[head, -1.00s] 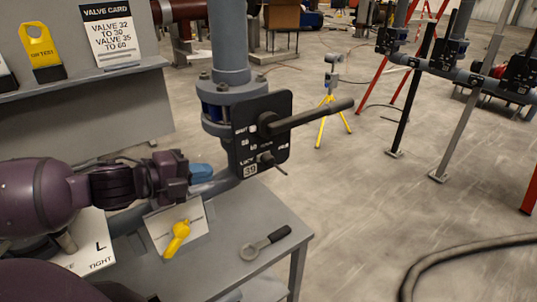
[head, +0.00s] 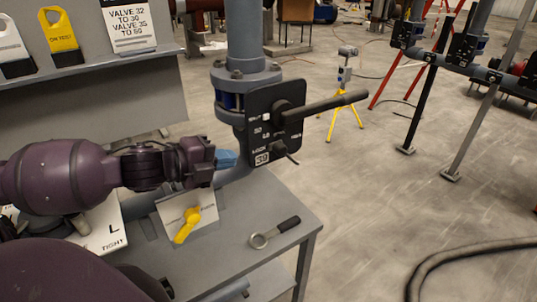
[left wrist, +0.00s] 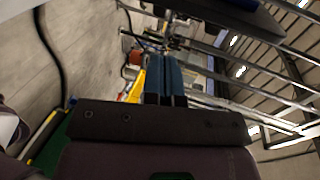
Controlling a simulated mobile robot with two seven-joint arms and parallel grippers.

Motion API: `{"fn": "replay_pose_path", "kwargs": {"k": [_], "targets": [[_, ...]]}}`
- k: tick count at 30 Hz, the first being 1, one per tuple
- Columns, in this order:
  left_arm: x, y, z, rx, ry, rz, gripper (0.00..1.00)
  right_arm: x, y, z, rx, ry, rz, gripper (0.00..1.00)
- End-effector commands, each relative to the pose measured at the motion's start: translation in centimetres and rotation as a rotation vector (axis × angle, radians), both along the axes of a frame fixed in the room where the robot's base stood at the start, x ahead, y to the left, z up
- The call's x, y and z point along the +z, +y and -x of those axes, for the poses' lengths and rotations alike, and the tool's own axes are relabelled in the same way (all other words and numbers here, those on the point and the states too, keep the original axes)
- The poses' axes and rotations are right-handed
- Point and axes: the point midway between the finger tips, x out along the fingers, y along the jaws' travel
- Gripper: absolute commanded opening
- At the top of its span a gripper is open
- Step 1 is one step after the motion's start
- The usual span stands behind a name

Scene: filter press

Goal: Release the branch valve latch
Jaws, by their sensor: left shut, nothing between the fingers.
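The branch valve is a black plate (head: 262,126) marked 39, fixed on a grey vertical pipe. A long dark lever (head: 325,107) points right from it. A small dark latch knob with a thin pin (head: 280,150) sits low on the plate, by the word LOCK. My left gripper (head: 227,159) has its blue fingers just left of the plate's lower edge, apparently apart from it and from the latch. In the left wrist view the blue fingers (left wrist: 165,78) are together and empty. A dark edge at the top right there may be the plate. My right gripper is not in view.
The grey bench (head: 235,265) below holds a yellow handle on a plate (head: 187,226) and a ring-ended tool (head: 274,233). A shelf with tags and a valve card (head: 130,22) is at upper left. A yellow tripod (head: 343,110) stands behind. Floor at right is mostly open.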

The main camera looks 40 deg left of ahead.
Motion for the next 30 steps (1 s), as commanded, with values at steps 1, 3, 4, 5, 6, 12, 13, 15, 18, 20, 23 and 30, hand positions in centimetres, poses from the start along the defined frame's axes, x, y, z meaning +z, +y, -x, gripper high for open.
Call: {"fn": "replay_pose_path", "kwargs": {"k": [1,3,4,5,6,12,13,15,18,20,23,30], "targets": [[-0.1,-0.2,-0.5,0.000,-0.002,0.000,0.00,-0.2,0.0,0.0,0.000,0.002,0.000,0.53],[-0.3,-0.4,-0.9,-0.001,-0.003,0.000,0.00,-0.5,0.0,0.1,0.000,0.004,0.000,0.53],[-0.3,-0.5,-1.2,-0.001,-0.003,0.000,0.00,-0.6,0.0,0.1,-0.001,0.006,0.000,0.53],[-0.4,-0.6,-1.4,-0.001,-0.003,0.000,0.00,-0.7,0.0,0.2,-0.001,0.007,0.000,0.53],[-0.5,-0.7,-1.7,-0.001,-0.002,-0.001,0.00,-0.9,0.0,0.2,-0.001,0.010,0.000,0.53],[-0.9,-1.3,-3.1,0.000,-0.002,0.002,0.00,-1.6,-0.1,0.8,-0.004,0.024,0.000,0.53],[-0.9,-1.4,-3.4,0.000,-0.003,0.001,0.00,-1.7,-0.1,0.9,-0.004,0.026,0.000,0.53],[-1.1,-1.6,-3.9,0.000,-0.002,0.001,0.00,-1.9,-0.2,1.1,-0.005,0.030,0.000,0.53],[-1.3,-1.9,-4.7,0.000,-0.003,0.000,0.00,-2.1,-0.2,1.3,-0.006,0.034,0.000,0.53],[-1.4,-2.1,-5.1,0.000,-0.003,0.000,0.00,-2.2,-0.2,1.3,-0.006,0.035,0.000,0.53],[-1.6,-2.5,-5.9,0.000,-0.003,0.001,0.00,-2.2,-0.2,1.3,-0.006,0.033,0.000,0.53],[-2.2,-3.3,-7.9,-0.001,-0.003,0.001,0.00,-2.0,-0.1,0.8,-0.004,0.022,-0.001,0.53]]}}
